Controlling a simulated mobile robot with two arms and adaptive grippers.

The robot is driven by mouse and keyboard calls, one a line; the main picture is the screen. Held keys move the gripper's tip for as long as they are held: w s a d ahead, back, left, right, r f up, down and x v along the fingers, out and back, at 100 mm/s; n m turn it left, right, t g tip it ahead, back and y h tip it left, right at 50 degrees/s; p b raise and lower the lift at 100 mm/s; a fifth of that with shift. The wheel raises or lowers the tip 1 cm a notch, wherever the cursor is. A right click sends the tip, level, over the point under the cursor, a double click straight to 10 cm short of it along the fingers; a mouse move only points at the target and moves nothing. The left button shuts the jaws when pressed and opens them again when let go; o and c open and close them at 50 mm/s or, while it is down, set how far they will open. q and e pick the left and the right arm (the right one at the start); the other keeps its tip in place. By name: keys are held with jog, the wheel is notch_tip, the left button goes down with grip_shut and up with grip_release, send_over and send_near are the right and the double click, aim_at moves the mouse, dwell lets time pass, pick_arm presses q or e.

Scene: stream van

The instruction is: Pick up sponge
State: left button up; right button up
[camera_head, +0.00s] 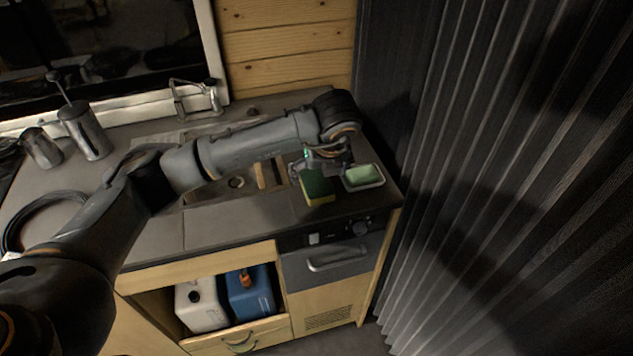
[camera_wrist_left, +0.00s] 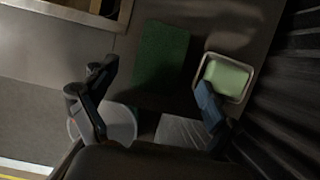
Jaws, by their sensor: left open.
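The sponge (camera_head: 317,187) is green on top with a yellow side. It lies on the counter near its front right part, to the left of a soap dish. My left gripper (camera_head: 322,165) is just above and behind the sponge in the head view, with its arm reaching across the counter. In the left wrist view the sponge (camera_wrist_left: 161,62) shows its dark green face ahead of the open fingers of my left gripper (camera_wrist_left: 152,108). Nothing is between the fingers. My right gripper is not in view.
Dark pleated curtains (camera_head: 510,180) hang close to the counter's right end. The counter front left of the sponge is clear.

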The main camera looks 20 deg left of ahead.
aim_at(317, 182)
pick_arm(q)
jog(key=p+x, duration=0.2)
jog(key=x, duration=0.3)
jog(key=shift+f+b, duration=0.25)
jog(key=shift+b, duration=0.3)
dwell(0.4)
jog(key=c, duration=0.8)
